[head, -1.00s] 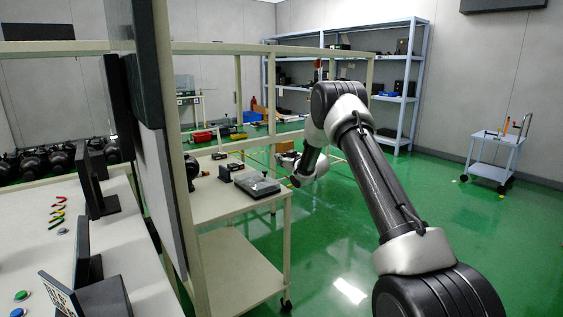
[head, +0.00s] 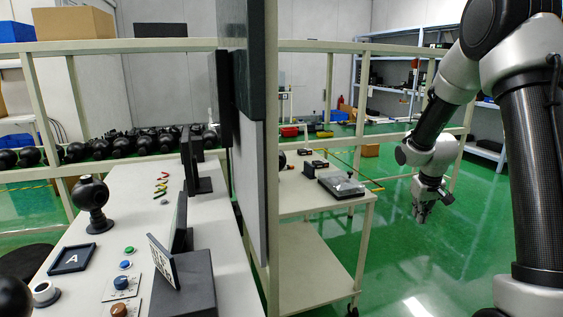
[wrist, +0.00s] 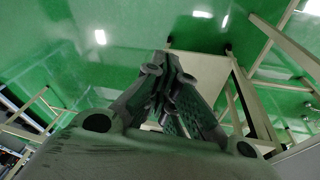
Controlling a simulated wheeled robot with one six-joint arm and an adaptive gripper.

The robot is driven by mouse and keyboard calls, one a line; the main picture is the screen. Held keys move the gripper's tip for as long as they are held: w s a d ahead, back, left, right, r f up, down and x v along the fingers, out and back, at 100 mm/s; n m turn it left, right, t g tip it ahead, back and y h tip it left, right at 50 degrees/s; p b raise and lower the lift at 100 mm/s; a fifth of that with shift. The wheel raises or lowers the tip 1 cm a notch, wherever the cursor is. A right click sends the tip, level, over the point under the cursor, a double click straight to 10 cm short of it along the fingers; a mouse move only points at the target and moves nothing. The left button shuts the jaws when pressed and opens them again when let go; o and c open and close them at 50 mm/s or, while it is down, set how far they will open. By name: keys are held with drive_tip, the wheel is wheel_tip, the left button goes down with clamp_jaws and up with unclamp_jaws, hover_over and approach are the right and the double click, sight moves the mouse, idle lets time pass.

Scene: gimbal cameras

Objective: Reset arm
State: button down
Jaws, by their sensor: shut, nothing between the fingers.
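My gripper (head: 422,213) hangs at the end of my arm on the right of the head view, pointing down over the green floor. It is to the right of the white cart and apart from it. In the wrist view my gripper (wrist: 172,75) has its fingers together, with nothing seen between them. The floor and the cart's frame show beyond the fingertips.
The white cart (head: 305,262) carries a grey case (head: 341,185) and small dark items. A tall panel (head: 250,150) divides it from the white workbench (head: 215,280), which holds buttons, dark screens and a black gimbal camera (head: 91,197). Blue shelves (head: 385,75) stand behind. Floor right of the cart is clear.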

drive_tip(key=s+a+r, duration=0.2)
drive_tip(key=s+r, duration=0.4)
drive_tip(key=s, duration=0.5)
drive_tip(key=s+a+r+y, duration=0.1)
drive_tip(key=s+a+r, duration=0.2)
drive_tip(key=s+r, duration=0.4)
drive_tip(key=s+a+r+t, duration=0.1)
drive_tip(key=s+r, duration=0.5)
drive_tip(key=s, duration=0.9)
drive_tip(key=shift+a+r+m, duration=0.35)
drive_tip(key=shift+a+m, duration=0.05)
drive_tip(key=shift+a, duration=0.25)
